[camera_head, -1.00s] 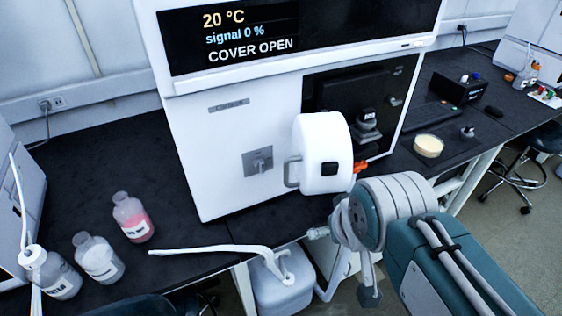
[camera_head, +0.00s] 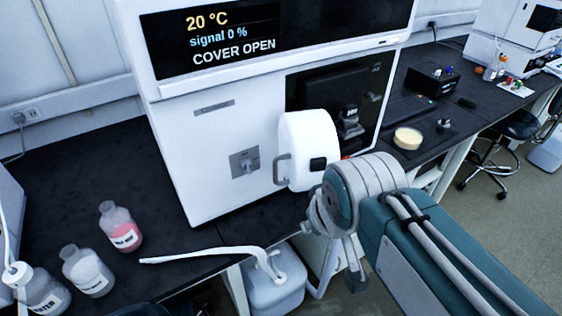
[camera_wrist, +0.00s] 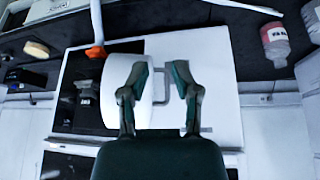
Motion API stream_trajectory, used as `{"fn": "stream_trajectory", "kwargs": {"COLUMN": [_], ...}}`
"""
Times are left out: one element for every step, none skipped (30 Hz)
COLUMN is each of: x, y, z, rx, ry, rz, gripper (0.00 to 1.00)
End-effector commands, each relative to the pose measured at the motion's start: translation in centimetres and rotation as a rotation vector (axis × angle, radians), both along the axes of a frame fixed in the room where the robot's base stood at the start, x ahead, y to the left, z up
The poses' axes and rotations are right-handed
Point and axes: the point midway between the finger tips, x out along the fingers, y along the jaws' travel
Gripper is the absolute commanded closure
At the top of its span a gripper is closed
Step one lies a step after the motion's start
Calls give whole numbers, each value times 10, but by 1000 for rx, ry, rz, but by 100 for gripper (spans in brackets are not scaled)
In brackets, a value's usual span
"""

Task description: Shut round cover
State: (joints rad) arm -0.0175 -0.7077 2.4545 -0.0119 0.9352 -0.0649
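The round white cover (camera_head: 307,150) stands swung out from the front of the white instrument (camera_head: 200,165), and the display above reads COVER OPEN. Its grey loop handle (camera_head: 281,170) is on its left side. In the wrist view the cover (camera_wrist: 112,95) shows behind my left finger, with the handle (camera_wrist: 180,99) behind and between the fingers. My gripper (camera_wrist: 161,78) is open, its fingers apart with nothing clearly held. I cannot tell whether a finger touches the cover. In the head view my wrist hides most of the gripper.
A dark recess (camera_head: 360,95) with a small black fitting lies beside the cover. An orange piece (camera_wrist: 96,52) sits by the cover. Bottles, including a pink one (camera_head: 120,228), stand at left on the black bench.

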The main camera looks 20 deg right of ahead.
Motion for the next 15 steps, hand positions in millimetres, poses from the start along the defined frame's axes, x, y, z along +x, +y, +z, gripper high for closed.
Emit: {"fn": "stream_trajectory", "kwargs": {"x": [8, 13, 19, 25, 30, 37, 42, 47, 54, 60, 66, 73, 79, 84, 92], "y": [2, 3, 5, 6, 8, 10, 12, 15, 19, 21, 24, 28, 31, 34, 38], "z": [6, 10, 15, 18, 22, 27, 30, 33, 37, 39, 42, 45, 47, 49, 51], "rx": [-30, -52, -83, -107, -130, -161, -184, -204, -233, -255, -275, -300, -319, -338, -361], "ry": [27, 45, 71, 92, 111, 138, 157, 178, 203, 223, 244, 271, 290, 310, 337], "rz": [59, 102, 165, 214, 261, 326, 373, 420, 486, 533, 582, 646, 695, 742, 807], "gripper": [100, 100, 100, 100, 100, 100, 100, 100, 100, 100, 100, 100, 100, 100, 100]}}
